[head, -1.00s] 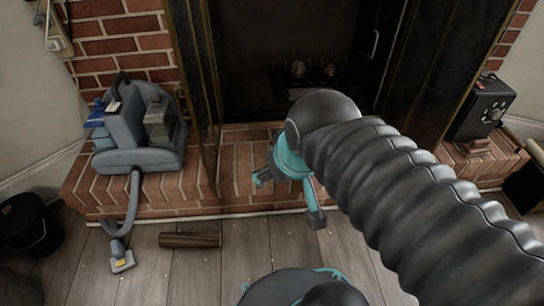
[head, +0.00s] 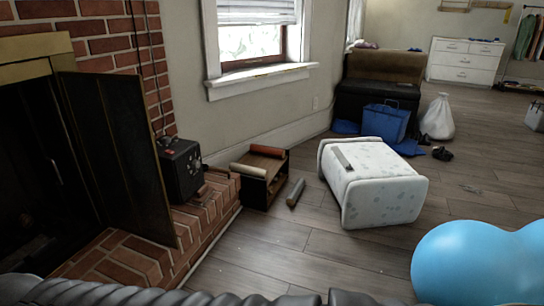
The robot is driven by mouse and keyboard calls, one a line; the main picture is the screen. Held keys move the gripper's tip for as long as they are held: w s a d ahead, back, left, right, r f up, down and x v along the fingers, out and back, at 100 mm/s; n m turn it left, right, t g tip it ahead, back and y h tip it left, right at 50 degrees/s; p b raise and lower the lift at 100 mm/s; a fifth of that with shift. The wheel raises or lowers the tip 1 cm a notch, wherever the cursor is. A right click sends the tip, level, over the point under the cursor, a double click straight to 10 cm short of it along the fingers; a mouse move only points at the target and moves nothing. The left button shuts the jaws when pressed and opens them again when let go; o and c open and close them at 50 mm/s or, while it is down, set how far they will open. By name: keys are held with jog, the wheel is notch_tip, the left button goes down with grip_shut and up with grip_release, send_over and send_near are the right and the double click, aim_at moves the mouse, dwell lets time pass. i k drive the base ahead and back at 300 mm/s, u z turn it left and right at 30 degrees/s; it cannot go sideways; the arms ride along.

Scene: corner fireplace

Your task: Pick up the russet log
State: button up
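A russet, reddish-brown log (head: 266,151) lies on top of a small dark wooden rack (head: 277,184) on the floor, just past the end of the brick hearth. A pale log (head: 249,170) lies at the rack's front left edge, lower than the russet one. A grey log (head: 296,194) lies on the floor beside the rack's right side. My gripper is out of view; only a dark ribbed part of my arm shows along the bottom edge.
The brick hearth (head: 130,262) with a black box (head: 180,168) on it is left of the rack. A white spotted ottoman-like block (head: 385,195) stands to the right. A blue ball (head: 470,260) is at lower right. Bare floor lies in front of the rack.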

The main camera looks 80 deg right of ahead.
aim_at(265, 151)
jog(key=z, duration=2.7)
